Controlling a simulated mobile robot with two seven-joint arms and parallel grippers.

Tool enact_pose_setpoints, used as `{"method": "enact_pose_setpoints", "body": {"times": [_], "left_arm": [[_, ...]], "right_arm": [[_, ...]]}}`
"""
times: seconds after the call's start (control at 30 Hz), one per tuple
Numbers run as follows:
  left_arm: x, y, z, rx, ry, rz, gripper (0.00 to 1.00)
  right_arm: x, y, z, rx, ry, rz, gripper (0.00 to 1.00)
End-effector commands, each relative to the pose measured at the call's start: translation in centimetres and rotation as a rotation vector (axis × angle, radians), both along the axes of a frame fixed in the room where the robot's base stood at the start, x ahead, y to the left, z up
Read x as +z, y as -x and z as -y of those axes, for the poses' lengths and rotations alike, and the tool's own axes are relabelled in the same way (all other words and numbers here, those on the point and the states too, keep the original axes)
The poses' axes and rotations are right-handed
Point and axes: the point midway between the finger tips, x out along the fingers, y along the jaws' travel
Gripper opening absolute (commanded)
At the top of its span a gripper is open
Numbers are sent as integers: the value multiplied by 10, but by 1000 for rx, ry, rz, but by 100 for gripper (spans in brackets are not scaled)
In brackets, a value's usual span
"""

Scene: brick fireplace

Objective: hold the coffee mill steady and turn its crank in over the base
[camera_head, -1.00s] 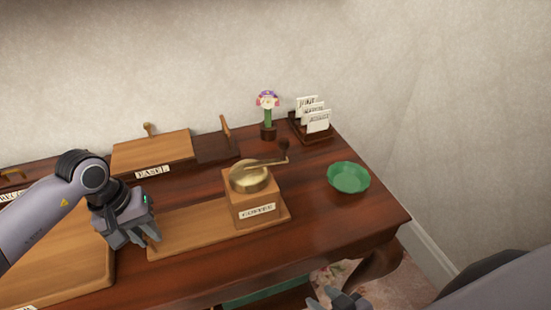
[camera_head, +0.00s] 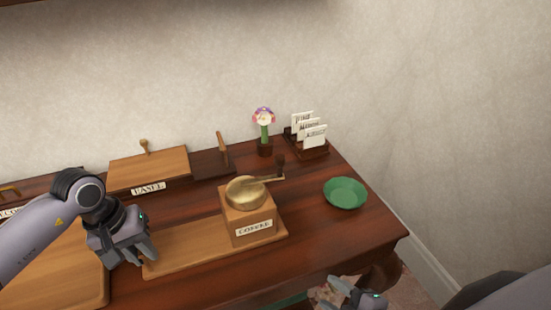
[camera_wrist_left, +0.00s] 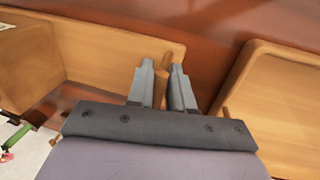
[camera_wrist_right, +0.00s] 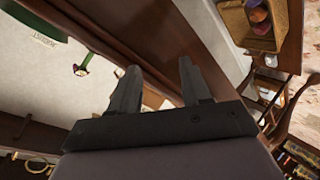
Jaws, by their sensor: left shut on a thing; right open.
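The coffee mill (camera_head: 247,212) is a wooden box with a COFFEE label and a brass dome on top. It stands upright on the right part of a long wooden base board (camera_head: 188,246). Its crank (camera_head: 266,180) points right, past the box's edge, with a dark upright knob (camera_head: 280,165) at its end. My left gripper (camera_head: 143,256) is at the board's left end, shut on a small wooden handle (camera_wrist_left: 160,82) there. The mill's box (camera_wrist_left: 28,65) shows at the upper left of the left wrist view. My right gripper (camera_head: 338,292) is open and empty, low in front of the table's right edge.
A green bowl (camera_head: 345,194) stands right of the mill. Another board (camera_head: 60,275) lies left. The tabletop between mill and bowl is clear.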

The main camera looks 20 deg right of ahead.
Motion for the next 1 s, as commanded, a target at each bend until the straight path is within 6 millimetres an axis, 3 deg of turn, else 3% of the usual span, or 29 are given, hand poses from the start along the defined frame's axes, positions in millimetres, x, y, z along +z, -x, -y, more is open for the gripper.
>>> {"method": "enact_pose_setpoints", "body": {"times": [0.2, 0.43, 0.8, 1.0], "left_arm": [[1, 0, 1, 1, 5, -1, 0], [1, 0, 1, 1, 5, -1, 0], [1, 0, 1, 1, 5, 0, 0], [1, 0, 1, 1, 5, 0, 0]], "right_arm": [[42, -19, -4, 259, 460, 193, 48], [91, -48, -16, 433, 961, 382, 48], [180, -82, -29, 510, 1764, 570, 48], [211, -88, -30, 493, 2027, 585, 48]]}}
